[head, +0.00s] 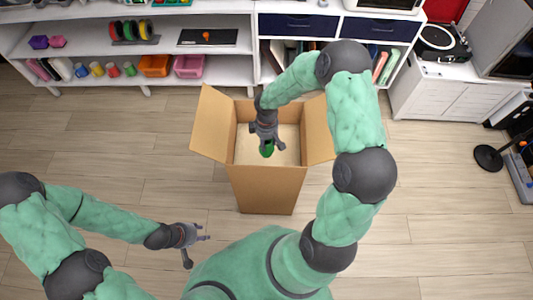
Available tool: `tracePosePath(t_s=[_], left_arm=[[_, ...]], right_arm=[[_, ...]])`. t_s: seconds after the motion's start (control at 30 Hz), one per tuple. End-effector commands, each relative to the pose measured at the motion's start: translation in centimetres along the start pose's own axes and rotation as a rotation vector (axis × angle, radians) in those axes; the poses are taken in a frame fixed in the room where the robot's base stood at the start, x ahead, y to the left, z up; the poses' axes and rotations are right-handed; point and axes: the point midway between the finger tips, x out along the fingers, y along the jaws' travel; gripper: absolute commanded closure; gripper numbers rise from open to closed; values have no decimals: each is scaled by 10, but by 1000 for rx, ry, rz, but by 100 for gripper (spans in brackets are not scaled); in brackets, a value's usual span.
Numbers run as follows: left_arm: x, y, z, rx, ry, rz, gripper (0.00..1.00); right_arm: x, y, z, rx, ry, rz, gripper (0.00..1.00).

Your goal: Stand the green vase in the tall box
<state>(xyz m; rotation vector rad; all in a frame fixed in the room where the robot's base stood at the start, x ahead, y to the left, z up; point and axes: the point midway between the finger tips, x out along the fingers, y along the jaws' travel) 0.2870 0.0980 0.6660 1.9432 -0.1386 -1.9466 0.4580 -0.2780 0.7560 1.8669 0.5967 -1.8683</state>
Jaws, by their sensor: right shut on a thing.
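The tall cardboard box (268,187) stands open on the floor in the middle of the head view, its side flaps spread outward. The green vase (267,149) shows as a small green piece at the fingertips of my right gripper (267,141). That gripper points down over the box opening and is shut on the vase. Most of the vase is hidden by the gripper, and I cannot tell how deep it sits relative to the rim. My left gripper (197,245) is empty and open, low over the floor to the left of the box.
A white shelf (225,70) with bins, cups and spools runs along the back wall behind the box. A white cabinet (440,98) with a turntable stands at the right. A black stand base (490,157) is on the floor at far right. The wooden floor around the box is clear.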

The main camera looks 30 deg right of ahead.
Motion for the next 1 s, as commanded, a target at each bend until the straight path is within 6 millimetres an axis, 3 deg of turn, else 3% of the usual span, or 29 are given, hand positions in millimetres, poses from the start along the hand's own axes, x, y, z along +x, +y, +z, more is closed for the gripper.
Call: tracePosePath(t_s=[0.4,0.77,1.0], left_arm=[[22,-8,-1,0,1,0,60],[35,-13,-2,0,1,0,60],[35,-13,-2,0,1,0,60]], right_arm=[[62,1,1,-12,0,-1,93],[99,0,1,-11,1,-1,93],[102,1,1,-11,2,0,93]])
